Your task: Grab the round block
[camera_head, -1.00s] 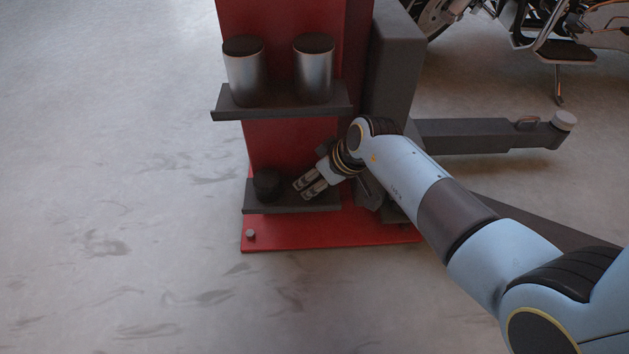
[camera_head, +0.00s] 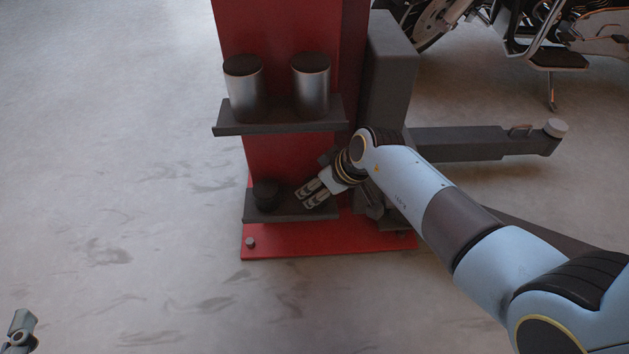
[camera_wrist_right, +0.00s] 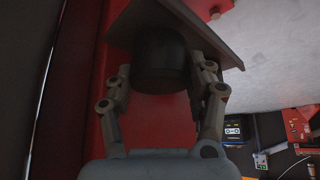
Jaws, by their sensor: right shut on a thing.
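The round block (camera_head: 265,195) is a short dark cylinder on the low dark shelf (camera_head: 290,213) of the red lift post. In the right wrist view the block (camera_wrist_right: 161,62) stands between the two finger tips. My right gripper (camera_head: 303,195) comes in from the right at shelf height and is shut on the block; its dark tips are hard to make out in the head view. The gripper (camera_wrist_right: 160,75) shows one finger at each side of the block in the wrist view. Part of my left gripper (camera_head: 20,328) shows at the lower left corner; its jaws are unclear.
Two metal cylinders with dark tops (camera_head: 243,88) (camera_head: 311,86) stand on the upper shelf (camera_head: 280,119), above the low shelf. The red post (camera_head: 290,155) rises behind. A dark lift arm (camera_head: 480,142) extends right. A motorcycle (camera_head: 550,45) stands at the upper right. The floor at left is clear.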

